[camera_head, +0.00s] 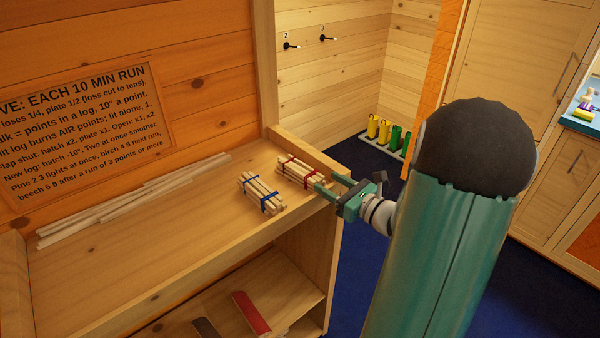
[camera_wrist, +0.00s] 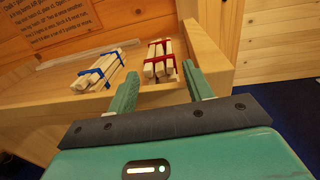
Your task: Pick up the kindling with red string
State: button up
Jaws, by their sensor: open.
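The kindling with red string (camera_head: 296,171) is a small bundle of pale sticks on the wooden shelf top, near its right end. It also shows in the wrist view (camera_wrist: 160,62), ahead of the fingers. My gripper (camera_head: 328,186) is open and empty, close to the right of the red-string bundle in the head view. In the wrist view my gripper's fingers (camera_wrist: 160,88) point toward the bundle, which lies beyond and between their tips. I cannot tell whether the fingertips touch it. A second bundle with blue string (camera_head: 261,194) lies to the left; it shows in the wrist view too (camera_wrist: 98,72).
A raised wooden rim (camera_wrist: 208,58) borders the shelf's right end. Loose long sticks (camera_head: 130,200) lie along the back wall under a text sign (camera_head: 80,130). A lower shelf holds a red object (camera_head: 251,313) and a dark one. Bare shelf lies left of the bundles.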

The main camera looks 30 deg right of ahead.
aim_at(316, 176)
jog(key=x, duration=0.5)
jog(key=shift+w+a, duration=0.1)
jog(key=c, duration=0.7)
jog(key=shift+o, duration=0.2)
jog(key=shift+r, duration=0.1)
